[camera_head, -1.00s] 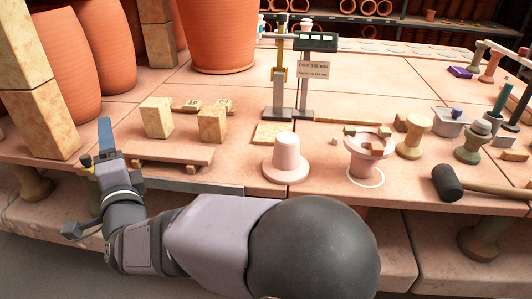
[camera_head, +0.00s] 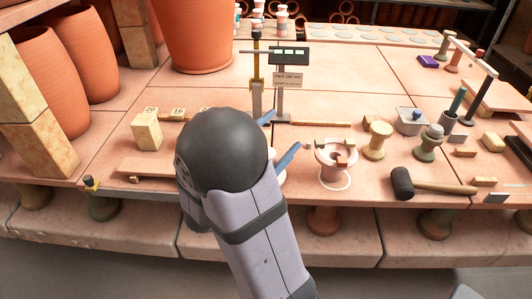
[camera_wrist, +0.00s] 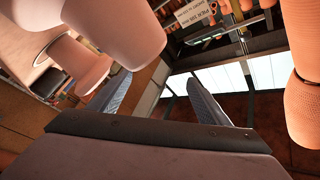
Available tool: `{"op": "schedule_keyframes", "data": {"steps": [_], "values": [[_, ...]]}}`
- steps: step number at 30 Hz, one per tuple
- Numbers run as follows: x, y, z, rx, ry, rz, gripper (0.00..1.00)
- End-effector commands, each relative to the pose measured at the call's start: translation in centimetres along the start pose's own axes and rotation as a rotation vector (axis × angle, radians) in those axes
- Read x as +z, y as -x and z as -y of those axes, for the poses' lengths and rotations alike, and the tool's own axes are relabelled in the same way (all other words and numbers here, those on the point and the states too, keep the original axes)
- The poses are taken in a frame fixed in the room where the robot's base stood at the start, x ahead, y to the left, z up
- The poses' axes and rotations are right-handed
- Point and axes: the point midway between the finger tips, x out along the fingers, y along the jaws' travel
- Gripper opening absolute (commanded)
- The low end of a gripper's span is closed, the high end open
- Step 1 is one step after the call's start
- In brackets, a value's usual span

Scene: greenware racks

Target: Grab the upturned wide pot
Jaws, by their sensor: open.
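The upturned wide pot is almost fully hidden behind my arm in the head view; a pale pink sliver (camera_head: 281,179) of it seems to show beside the arm. In the wrist view a large pale pink body (camera_wrist: 128,28), probably this pot, fills the upper left beside the left finger. My gripper (camera_head: 277,137) is open, with its two blue fingers spread apart around the hidden spot. It also shows in the wrist view (camera_wrist: 160,97), with nothing seen between its fingers. Whether a finger touches the pot, I cannot tell.
A flanged pink pot (camera_head: 323,165) with small blocks on its rim stands just right of my gripper. A gauge stand (camera_head: 281,100) rises close behind. A black-headed mallet (camera_head: 402,184) lies further right. A tan block (camera_head: 146,132) stands on the left.

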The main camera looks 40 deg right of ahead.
Motion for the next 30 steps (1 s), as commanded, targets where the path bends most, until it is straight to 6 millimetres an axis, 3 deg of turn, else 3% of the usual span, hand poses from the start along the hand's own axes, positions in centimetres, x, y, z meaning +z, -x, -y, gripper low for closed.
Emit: {"op": "schedule_keyframes", "data": {"steps": [2, 12, 21, 30], "values": [[0.9, 0.4, 0.3, -0.013, 0.11, 0.038, 0.71], [4.8, 3.2, -2.2, -0.085, 0.54, 0.176, 0.71], [6.5, 6.1, -4.2, -0.178, 0.712, 0.274, 0.71], [7.0, 7.2, -5.5, -0.212, 0.774, 0.31, 0.71]]}}
